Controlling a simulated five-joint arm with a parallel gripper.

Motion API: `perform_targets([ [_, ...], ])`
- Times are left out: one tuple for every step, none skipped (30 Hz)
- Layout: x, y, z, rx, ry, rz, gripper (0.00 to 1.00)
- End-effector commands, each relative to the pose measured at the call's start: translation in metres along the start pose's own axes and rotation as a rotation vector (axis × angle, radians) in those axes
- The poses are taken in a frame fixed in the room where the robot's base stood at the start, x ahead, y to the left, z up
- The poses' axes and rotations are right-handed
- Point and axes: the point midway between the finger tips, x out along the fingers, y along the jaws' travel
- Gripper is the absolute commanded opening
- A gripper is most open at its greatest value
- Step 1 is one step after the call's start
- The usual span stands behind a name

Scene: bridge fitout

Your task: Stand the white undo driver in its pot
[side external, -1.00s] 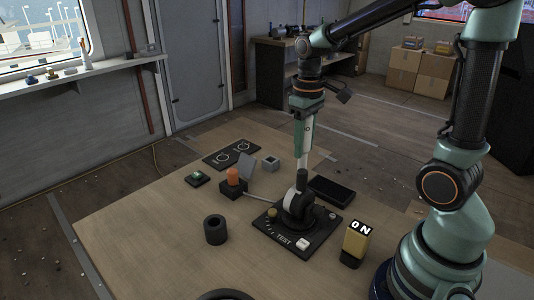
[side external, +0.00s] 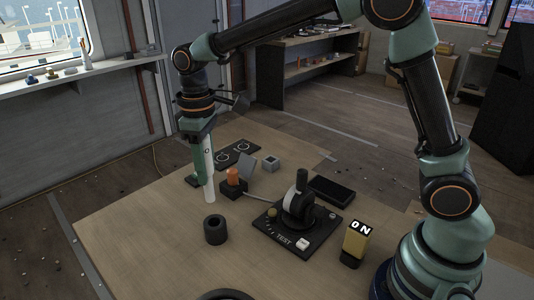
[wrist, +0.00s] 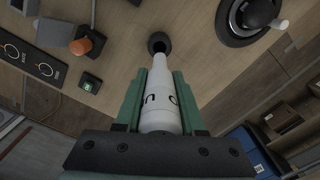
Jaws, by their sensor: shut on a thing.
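The white undo driver (side external: 209,180) hangs from my gripper (side external: 204,160), nearly upright with its lower end slightly right in the side view. My gripper is shut on it; dark lettering shows on the driver (wrist: 160,100) in the wrist view. The dark round pot (side external: 215,231) stands on the table just below the driver's lower end, with a visible gap in the side view. In the wrist view the pot's opening (wrist: 158,43) lies just beyond the driver's tip. How well they line up in depth is hard to tell.
Right of the pot is the TEST panel (side external: 270,229) with a black lever (side external: 302,184). A yellow ON block (side external: 355,241) stands farther right. Behind are an orange-topped block (side external: 233,176), a small grey block (side external: 271,162) and a black tray (side external: 331,189). Table left of the pot is clear.

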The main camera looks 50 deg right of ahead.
Motion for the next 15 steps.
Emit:
perform_targets([
  [-0.001,0.0,0.0,0.001,0.001,0.0,0.0],
  [-0.001,0.0,0.0,0.001,0.001,0.0,0.0],
  [-0.001,0.001,0.0,0.001,0.001,0.0,0.0],
  [0.0,0.001,0.0,0.001,0.001,0.0,0.0],
  [0.0,0.001,0.0,0.001,0.001,0.0,0.0],
  [0.001,0.001,0.0,0.002,0.001,0.0,0.0],
  [0.002,0.001,0.001,0.002,0.001,0.0,0.0],
  [0.003,0.001,0.001,0.002,0.0,0.0,0.0],
  [0.005,0.001,0.001,0.002,0.001,0.0,0.0],
  [0.007,0.001,0.0,0.002,0.001,0.0,0.0],
  [0.01,0.001,0.0,0.002,0.001,0.0,0.0],
  [0.013,0.001,0.001,0.002,0.0,0.0,0.0],
  [0.016,0.001,0.001,0.002,0.0,0.0,0.0],
  [0.019,0.001,0.001,0.002,0.0,0.0,0.0],
  [0.024,0.001,0.001,0.002,-0.002,0.0,0.0],
])
